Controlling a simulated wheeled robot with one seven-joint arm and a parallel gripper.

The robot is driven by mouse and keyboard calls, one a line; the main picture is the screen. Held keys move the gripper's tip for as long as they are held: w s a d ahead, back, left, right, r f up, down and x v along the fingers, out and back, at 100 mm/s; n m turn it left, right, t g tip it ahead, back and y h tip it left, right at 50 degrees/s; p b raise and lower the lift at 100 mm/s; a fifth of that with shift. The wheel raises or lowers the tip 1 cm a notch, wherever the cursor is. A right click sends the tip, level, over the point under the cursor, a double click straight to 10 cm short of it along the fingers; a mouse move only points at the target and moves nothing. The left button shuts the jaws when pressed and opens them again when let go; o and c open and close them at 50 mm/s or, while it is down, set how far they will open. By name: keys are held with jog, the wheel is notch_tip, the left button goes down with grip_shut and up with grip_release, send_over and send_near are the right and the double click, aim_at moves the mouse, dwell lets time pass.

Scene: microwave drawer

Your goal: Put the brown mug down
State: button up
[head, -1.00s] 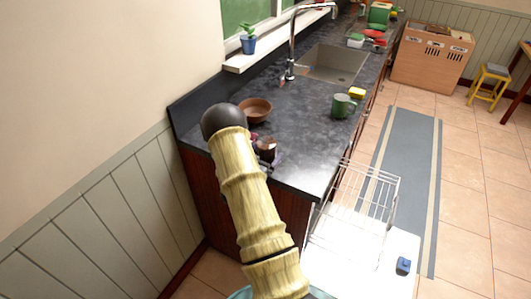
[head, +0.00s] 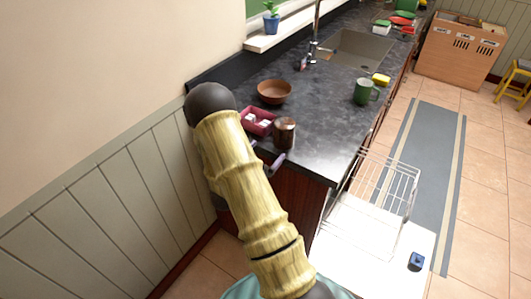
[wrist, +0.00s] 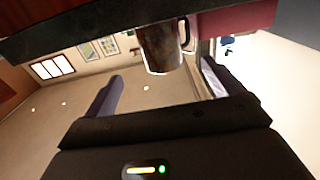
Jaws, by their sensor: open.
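The brown mug (head: 284,133) stands upright on the dark countertop (head: 325,110), close to its near end and beside a dark red box. In the wrist view the mug (wrist: 160,48) appears just beyond my fingertips, with its handle on the right side. My gripper (wrist: 161,82) is open and nothing is between its fingers. In the head view my gripper (head: 268,160) is at the counter's near edge, just in front of the mug and largely hidden by my arm.
The dark red box (head: 257,121) holds small white items. A brown bowl (head: 274,92), green mug (head: 365,92) and yellow sponge (head: 380,79) stand farther along the counter. An open dishwasher rack (head: 385,190) juts out at right. A wall (head: 110,100) bounds the left.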

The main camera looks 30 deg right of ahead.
jog(key=w+a+r+n+t+y, duration=0.1)
jog(key=a+r+n+y, duration=0.15)
jog(key=a+y, duration=0.5)
jog(key=w+a+r+n+t+y, duration=0.1)
jog(key=a+r+n+y, duration=0.1)
jog(key=a+n+y, duration=0.5)
jog(key=s+a+r+n+g+y, duration=0.1)
jog(key=s+a+n+g, duration=0.1)
jog(key=s, duration=0.7)
jog(key=s+a+r+n+g+y, duration=0.1)
jog(key=s+a+r+n+g, duration=0.1)
jog(key=s+a+g, duration=0.2)
jog(key=s+a, duration=0.2)
jog(key=s, duration=0.2)
jog(key=shift+s+r, duration=0.25)
jog(key=shift+s, duration=0.1)
jog(key=shift+c, duration=0.2)
